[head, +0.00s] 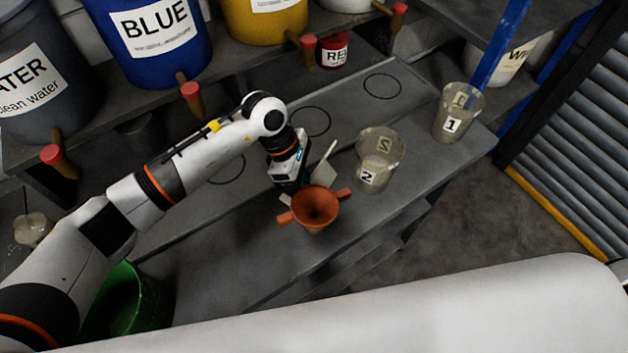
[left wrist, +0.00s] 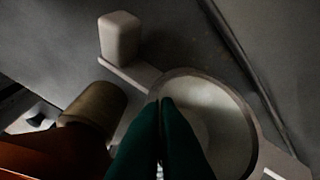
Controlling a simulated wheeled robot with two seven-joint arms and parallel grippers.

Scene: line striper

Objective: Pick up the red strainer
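The red strainer (head: 316,208) is a funnel-shaped bowl with two side handles. It sits near the front edge of the grey bench, with pale parts showing under and behind it. My left gripper (head: 296,184) is directly behind it, pointing down; its fingertips are hidden in the head view. In the left wrist view the dark green fingers (left wrist: 162,108) are close together over the rim of a pale round dish (left wrist: 222,115), and I see nothing between them. An orange-red surface (left wrist: 45,155) at the lower left may be part of the strainer. My right gripper is not in view.
Clear cups marked 2 (head: 379,160) and 1 (head: 458,112) stand to the right. A green bucket (head: 130,305) is at lower left.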

